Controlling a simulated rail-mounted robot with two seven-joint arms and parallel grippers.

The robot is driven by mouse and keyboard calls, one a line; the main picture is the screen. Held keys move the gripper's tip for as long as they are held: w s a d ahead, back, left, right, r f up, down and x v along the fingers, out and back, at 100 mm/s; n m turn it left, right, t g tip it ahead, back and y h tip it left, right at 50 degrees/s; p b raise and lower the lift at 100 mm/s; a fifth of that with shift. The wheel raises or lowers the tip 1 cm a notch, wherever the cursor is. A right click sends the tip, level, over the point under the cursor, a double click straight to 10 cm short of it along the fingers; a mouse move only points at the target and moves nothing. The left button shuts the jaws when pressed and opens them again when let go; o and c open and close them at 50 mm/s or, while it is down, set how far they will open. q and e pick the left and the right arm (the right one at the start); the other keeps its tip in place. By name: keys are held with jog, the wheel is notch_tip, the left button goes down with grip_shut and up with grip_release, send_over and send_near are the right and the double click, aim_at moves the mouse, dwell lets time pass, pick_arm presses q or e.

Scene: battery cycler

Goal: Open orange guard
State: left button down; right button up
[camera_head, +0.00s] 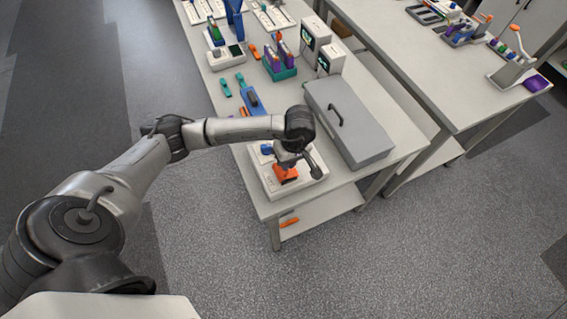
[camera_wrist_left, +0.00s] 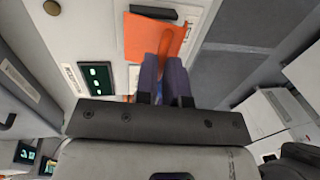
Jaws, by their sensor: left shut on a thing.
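The orange guard (camera_head: 285,175) is on the white battery cycler (camera_head: 262,167) at the near end of the bench. In the left wrist view the guard (camera_wrist_left: 143,38) is a flat orange panel with a raised orange grip. My left gripper (camera_wrist_left: 167,62) is shut on that grip, one finger on each side of it. In the head view the left gripper (camera_head: 285,161) reaches down onto the guard and partly hides it. I cannot tell how far the guard is tilted. My right gripper is not in view.
A grey box with a dark handle (camera_head: 362,137) stands close to the right of the cycler. A blue tool (camera_head: 252,98) and a green rack (camera_head: 279,71) lie farther back. A small orange piece (camera_head: 289,222) is on the lower shelf. The floor in front is clear.

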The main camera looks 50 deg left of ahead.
pick_arm(q)
jog(key=shift+w+d+r+g+y, duration=0.2)
jog(key=shift+w+g, duration=0.15)
jog(key=shift+g, duration=0.25)
jog(key=shift+w+d+r+g+y, duration=0.1)
jog(key=shift+w+g+y, duration=0.1)
jog(key=shift+w+g, duration=0.3)
jog(key=shift+s, duration=0.1)
jog(key=c, duration=1.2)
grip_release()
jog(key=v, duration=1.3)
jog(key=shift+w+r, duration=0.25)
